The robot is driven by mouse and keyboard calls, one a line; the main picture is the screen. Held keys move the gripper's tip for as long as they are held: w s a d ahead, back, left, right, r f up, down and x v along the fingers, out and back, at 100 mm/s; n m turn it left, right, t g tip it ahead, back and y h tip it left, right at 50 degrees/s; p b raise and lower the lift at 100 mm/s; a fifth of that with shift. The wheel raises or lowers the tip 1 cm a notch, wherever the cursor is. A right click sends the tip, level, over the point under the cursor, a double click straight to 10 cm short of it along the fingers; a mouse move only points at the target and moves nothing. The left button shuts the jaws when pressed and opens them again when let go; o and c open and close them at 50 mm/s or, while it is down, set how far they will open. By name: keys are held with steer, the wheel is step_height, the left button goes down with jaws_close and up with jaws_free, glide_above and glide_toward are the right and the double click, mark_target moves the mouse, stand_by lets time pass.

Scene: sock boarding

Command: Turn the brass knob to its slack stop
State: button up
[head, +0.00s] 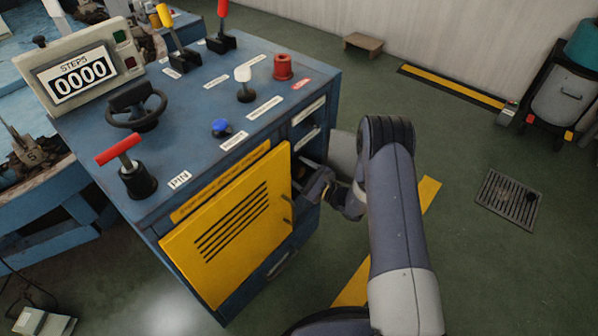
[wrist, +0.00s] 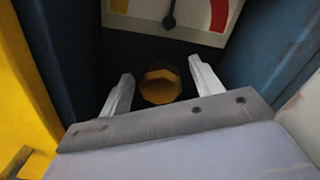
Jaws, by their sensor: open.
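The brass knob (wrist: 160,86) shows in the wrist view as a faceted, gold-coloured piece in a dark recess of the blue cabinet. My gripper (wrist: 160,82) is open, with one pale finger to the left of the knob and one to the right. Gaps show between the fingers and the knob. A gauge (wrist: 175,15) with a dark pointer, a yellow part at left and a red part at right, sits above the knob and is cut off by the frame's top. In the head view my gripper (head: 312,183) reaches into the cabinet's opening, and the knob is hard to make out there.
The yellow door (head: 230,235) stands beside the opening, left of my arm. The blue cabinet top (head: 190,110) carries a step counter (head: 80,78), a handwheel (head: 135,105), a red T-handle (head: 120,150) and several levers and buttons. Blue walls flank my gripper closely. Floor at right has a drain (head: 508,198).

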steer(key=shift+c, duration=0.4)
steer(key=c, duration=0.9)
steer(key=shift+f+n+b, duration=0.15)
steer(key=shift+n+b, duration=0.15)
steer(key=shift+b, duration=0.2)
